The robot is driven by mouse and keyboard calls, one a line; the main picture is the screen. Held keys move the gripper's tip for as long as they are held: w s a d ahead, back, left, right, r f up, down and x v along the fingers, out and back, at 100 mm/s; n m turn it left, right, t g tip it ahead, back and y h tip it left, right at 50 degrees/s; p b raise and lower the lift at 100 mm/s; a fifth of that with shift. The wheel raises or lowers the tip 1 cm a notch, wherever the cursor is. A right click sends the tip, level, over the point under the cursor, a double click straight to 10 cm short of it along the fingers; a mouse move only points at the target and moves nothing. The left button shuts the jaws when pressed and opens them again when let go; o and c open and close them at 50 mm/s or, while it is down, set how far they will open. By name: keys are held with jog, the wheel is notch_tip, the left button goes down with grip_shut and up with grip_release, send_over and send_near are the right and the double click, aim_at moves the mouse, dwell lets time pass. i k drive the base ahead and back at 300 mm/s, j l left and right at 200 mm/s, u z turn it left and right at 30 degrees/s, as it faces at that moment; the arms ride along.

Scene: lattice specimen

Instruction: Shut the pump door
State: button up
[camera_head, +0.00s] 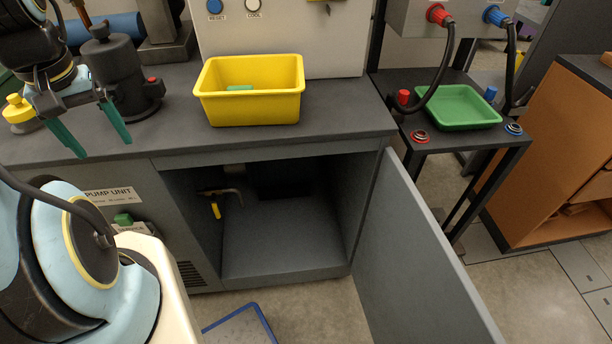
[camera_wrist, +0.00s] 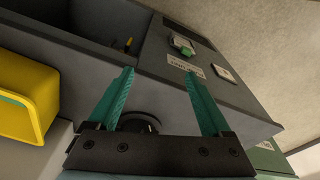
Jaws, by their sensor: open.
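The pump door (camera_head: 418,262) is a grey panel hinged at the right side of the cabinet opening. It stands wide open, swung out toward the front right. The open cabinet (camera_head: 285,235) shows a dark interior with a pipe and a yellow-handled valve (camera_head: 215,208). My gripper (camera_head: 97,143) is open and empty above the left part of the counter, far from the door. In the wrist view its two green fingers (camera_wrist: 160,98) are spread, with the counter edge and cabinet front beyond. The door is not seen in the wrist view.
A yellow bin (camera_head: 250,108) stands on the counter (camera_head: 345,112) above the opening. A black pump-like object (camera_head: 118,80) stands near my gripper. A side table holds a green tray (camera_head: 458,108) behind the door. A blue-edged crate (camera_head: 240,326) lies on the floor in front.

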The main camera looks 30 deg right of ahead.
aim_at(412, 288)
jog(key=k+j+z, duration=0.1)
jog(key=k, duration=0.35)
jog(key=j+z, duration=0.1)
jog(key=z, duration=1.6)
